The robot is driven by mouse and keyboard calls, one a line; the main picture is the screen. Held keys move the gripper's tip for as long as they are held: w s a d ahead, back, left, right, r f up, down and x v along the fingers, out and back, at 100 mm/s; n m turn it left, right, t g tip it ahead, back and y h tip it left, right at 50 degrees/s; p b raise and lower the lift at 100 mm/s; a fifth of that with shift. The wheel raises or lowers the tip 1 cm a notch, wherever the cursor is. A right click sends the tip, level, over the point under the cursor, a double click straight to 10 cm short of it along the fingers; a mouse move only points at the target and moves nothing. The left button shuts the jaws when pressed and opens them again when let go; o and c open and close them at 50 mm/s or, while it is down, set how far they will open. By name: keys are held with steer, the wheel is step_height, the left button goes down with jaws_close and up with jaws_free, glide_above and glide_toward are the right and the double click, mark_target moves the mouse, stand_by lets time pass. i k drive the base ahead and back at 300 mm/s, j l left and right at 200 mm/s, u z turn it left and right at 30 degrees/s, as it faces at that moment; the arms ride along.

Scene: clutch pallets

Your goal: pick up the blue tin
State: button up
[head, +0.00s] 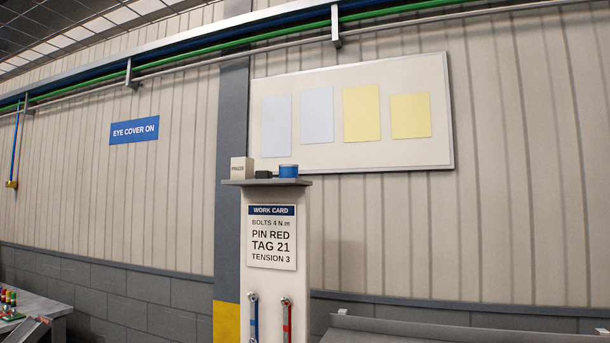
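The blue tin (288,171) is a small, short cylinder with a pale rim. It stands upright at the right end of a narrow grey shelf (240,183) on top of a pale post. A small dark object (263,174) sits just left of it, and a beige box (242,168) with small lettering stands at the shelf's left end. My gripper is not in view.
Below the shelf, the post carries a work card (271,237) and blue and red handled fittings. A bench (40,307) with colourful parts is at lower left. A grey surface (450,330) is at lower right. A whiteboard (350,113) hangs behind.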

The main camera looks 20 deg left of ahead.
mark_target(286, 170)
steer(key=i+j, duration=0.2)
steer(key=i, duration=0.15)
steer(key=i+j, duration=0.2)
steer(key=i, duration=0.15)
steer(key=i+u, duration=0.1)
steer(key=u, duration=0.35)
steer(key=i+j+u, duration=0.1)
steer(key=u, duration=0.35)
steer(key=i+u, duration=0.1)
steer(key=u, duration=0.35)
